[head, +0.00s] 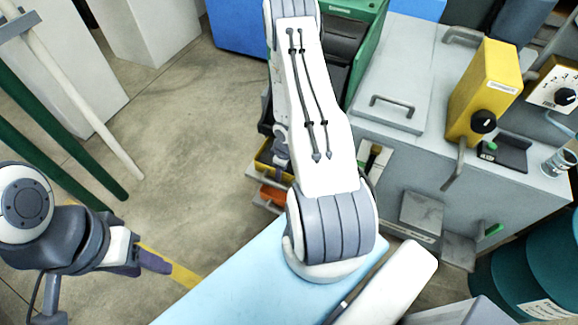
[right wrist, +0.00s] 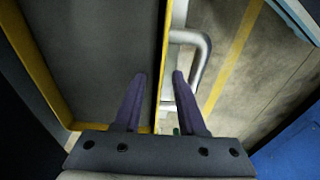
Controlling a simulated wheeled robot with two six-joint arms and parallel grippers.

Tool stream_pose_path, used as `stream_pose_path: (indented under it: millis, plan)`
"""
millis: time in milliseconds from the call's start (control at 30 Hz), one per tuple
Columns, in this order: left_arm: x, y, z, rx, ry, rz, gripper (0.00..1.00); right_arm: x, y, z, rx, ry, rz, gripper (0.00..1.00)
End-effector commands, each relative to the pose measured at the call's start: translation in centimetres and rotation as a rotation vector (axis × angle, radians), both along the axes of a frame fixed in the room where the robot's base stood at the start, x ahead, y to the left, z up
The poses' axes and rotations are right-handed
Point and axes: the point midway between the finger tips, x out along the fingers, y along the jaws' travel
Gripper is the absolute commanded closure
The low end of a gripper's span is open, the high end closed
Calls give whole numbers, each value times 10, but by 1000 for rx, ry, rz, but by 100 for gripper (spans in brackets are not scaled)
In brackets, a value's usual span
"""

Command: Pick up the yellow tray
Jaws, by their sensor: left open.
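The yellow tray, with a dark grey inside, fills the left half of the right wrist view; its yellow rim (right wrist: 163,50) runs between my right fingers. My right gripper (right wrist: 158,75) is open, with its two purple fingers apart on either side of that rim in the picture; I cannot tell how deep they reach. In the head view, a yellow tray (head: 268,158) shows partly behind my right arm, which hides most of it and the right gripper. My left gripper (head: 154,262) is open and empty over the floor at the lower left, far from the tray.
A bent metal handle (right wrist: 197,55) is close to the right finger. A grey machine cabinet (head: 400,160) with a yellow box (head: 485,95) stands right of my arm. An orange bin (head: 274,195) lies below the tray. A light blue surface (head: 235,275) is in front.

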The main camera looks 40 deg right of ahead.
Motion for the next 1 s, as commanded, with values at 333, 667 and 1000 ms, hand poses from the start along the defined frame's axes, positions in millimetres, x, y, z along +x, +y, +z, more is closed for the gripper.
stream_pose_path:
  millis: [333, 667, 1000]
  plan:
    - [0, 0, 1, 0, 0, 0, 50, 0, 0, 1, 0, 0, 0, 100]
    - [0, 0, 1, 0, 0, 0, 50, 0, 0, 1, 0, 0, 0, 100]
    - [0, 0, 1, 0, 0, 0, 50, 0, 0, 1, 0, 1, 0, 100]
